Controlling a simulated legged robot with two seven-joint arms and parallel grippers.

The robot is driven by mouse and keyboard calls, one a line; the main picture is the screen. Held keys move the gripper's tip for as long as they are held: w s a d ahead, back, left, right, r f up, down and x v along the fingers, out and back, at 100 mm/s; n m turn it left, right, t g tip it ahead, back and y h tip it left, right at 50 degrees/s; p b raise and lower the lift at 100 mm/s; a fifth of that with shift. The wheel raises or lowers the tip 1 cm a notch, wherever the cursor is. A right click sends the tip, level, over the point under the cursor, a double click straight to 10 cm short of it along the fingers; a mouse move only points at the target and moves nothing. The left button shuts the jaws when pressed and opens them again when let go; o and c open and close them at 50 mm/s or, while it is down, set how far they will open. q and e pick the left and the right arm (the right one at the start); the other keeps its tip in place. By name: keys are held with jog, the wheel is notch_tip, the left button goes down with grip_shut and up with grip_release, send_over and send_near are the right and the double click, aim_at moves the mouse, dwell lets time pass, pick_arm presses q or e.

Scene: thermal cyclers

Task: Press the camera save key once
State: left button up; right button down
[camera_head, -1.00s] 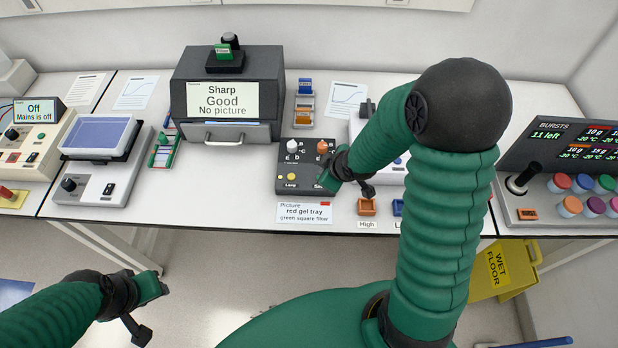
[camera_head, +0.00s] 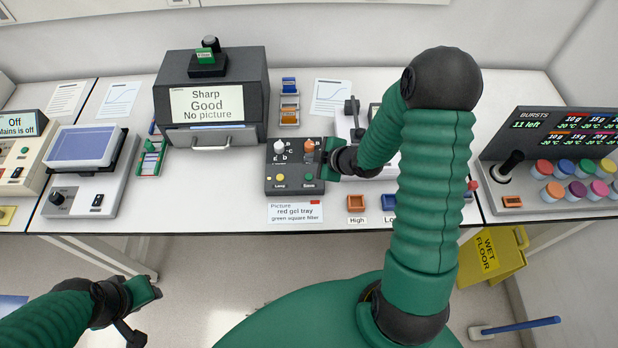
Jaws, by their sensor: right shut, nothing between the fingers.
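The camera control box (camera_head: 296,188) is dark grey, on the bench in the middle. It has a white knob (camera_head: 279,147), an orange knob (camera_head: 309,146), a yellow lamp key (camera_head: 280,178) and the green save key (camera_head: 309,176). The save key is uncovered. My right gripper (camera_head: 325,158) is shut and empty over the box's right edge, just above and right of the save key in the picture. I cannot tell its height over the box. My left gripper (camera_head: 147,292) is low at the left, in front of the bench; its jaw gap is unclear.
Orange and blue trays (camera_head: 356,202) sit at the front edge. A white device (camera_head: 346,123) is partly behind my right arm.

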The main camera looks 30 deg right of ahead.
jog(key=b, duration=0.4)
send_over(311, 178)
notch_tip(311, 178, down, 6)
jog(key=shift+r, duration=0.2)
jog(key=shift+a+f+b, duration=0.1)
jog(key=shift+f+b, duration=0.3)
jog(key=shift+d, duration=0.2)
jog(key=shift+a, duration=0.15)
dwell(0.7)
jog(key=shift+f+b, duration=0.3)
jog(key=shift+f+b, duration=0.35)
jog(key=shift+f, duration=0.05)
dwell(0.6)
